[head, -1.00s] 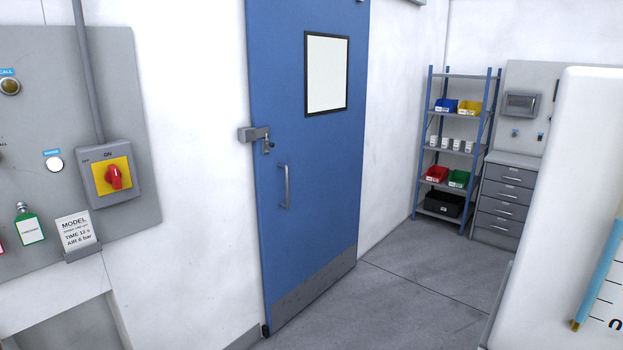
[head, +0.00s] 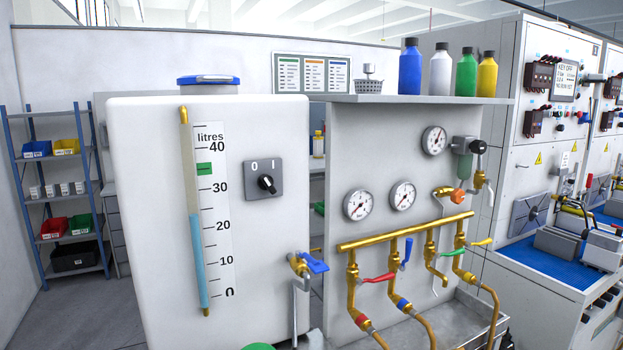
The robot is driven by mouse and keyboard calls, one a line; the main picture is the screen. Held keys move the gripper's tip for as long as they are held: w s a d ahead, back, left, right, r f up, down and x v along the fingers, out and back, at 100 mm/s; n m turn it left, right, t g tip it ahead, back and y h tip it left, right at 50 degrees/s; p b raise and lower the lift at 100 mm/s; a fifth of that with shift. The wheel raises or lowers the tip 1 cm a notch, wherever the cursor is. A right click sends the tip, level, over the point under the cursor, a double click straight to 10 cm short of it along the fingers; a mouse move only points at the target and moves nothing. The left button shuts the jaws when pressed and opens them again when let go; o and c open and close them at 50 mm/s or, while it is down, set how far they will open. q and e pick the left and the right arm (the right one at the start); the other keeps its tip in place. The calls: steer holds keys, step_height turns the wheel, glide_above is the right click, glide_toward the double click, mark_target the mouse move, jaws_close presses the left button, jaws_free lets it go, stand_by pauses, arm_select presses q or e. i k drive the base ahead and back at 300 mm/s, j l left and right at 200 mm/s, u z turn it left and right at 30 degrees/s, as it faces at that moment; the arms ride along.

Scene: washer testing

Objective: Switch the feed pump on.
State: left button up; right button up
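A grey switch plate (head: 263,180) marked 0 and I is on the front of the white tank (head: 150,130). Its black rotary knob (head: 267,184) appears tilted toward the 0, though it is small. No label in view names the feed pump. A sight tube (head: 195,255) beside a litres scale holds blue liquid to a little above 20. A green mark (head: 204,169) sits near 35. Neither of my grippers is in view.
Right of the tank is a panel with gauges (head: 358,204), a brass manifold (head: 405,231) and several coloured valve levers. A blue-handled tap (head: 310,263) sticks out at the tank's lower right. Test benches (head: 550,150) stand at the far right, a blue shelf (head: 62,190) at the left.

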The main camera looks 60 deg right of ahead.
mark_target(266, 182)
steer(key=z, duration=1.5)
